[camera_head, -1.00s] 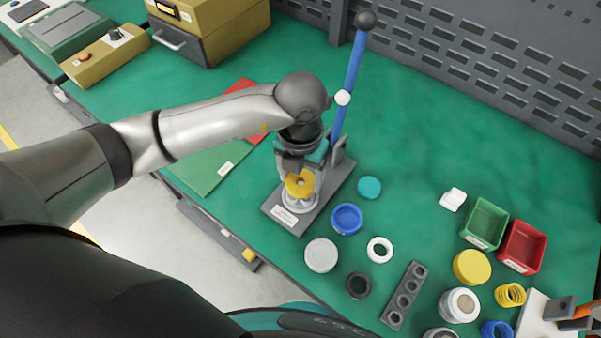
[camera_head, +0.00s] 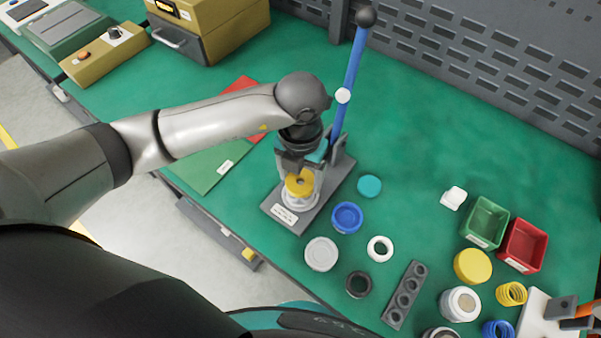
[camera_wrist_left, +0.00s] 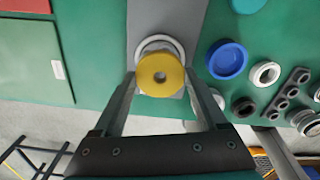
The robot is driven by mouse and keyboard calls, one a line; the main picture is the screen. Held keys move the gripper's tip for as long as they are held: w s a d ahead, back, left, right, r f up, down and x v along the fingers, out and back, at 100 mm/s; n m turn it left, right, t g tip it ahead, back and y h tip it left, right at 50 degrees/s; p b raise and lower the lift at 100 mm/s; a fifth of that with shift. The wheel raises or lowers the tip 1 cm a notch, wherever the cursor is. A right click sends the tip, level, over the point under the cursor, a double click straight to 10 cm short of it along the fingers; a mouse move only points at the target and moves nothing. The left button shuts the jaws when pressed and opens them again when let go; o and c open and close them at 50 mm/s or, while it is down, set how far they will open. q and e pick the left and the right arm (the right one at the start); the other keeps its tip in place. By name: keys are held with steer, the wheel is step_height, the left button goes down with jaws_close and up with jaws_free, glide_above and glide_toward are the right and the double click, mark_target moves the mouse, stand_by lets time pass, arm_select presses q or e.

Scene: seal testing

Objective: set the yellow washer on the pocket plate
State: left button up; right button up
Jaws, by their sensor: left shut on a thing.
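The yellow washer (camera_head: 299,184) is a thick disc with a small central hole. My left gripper (camera_head: 302,186) is shut on it, one finger at each side. In the left wrist view, the washer (camera_wrist_left: 161,84) shows flat between the fingertips (camera_wrist_left: 160,80). It is over a pale round holder (camera_head: 300,203) on the grey base of the lever press (camera_head: 284,215). The washer covers much of that holder, and I cannot tell whether they touch. A dark grey plate with several round pockets (camera_head: 405,295) lies at the front right; I cannot tell which is the pocket plate.
The blue press lever (camera_head: 351,75) rises just behind my left gripper. A blue ring cup (camera_head: 347,217), a white disc (camera_head: 321,254), a white ring (camera_head: 380,248) and a teal disc (camera_head: 369,186) lie to the right. Green (camera_head: 485,222) and red bins (camera_head: 522,245) stand farther right.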

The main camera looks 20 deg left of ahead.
mark_target(300, 181)
arm_select(q)
steer(key=shift+f, duration=0.15)
steer(key=o, duration=0.9)
steer(key=shift+r+p, duration=2.8)
steer(key=shift+r, duration=0.75)
steer(key=shift+f, duration=0.1)
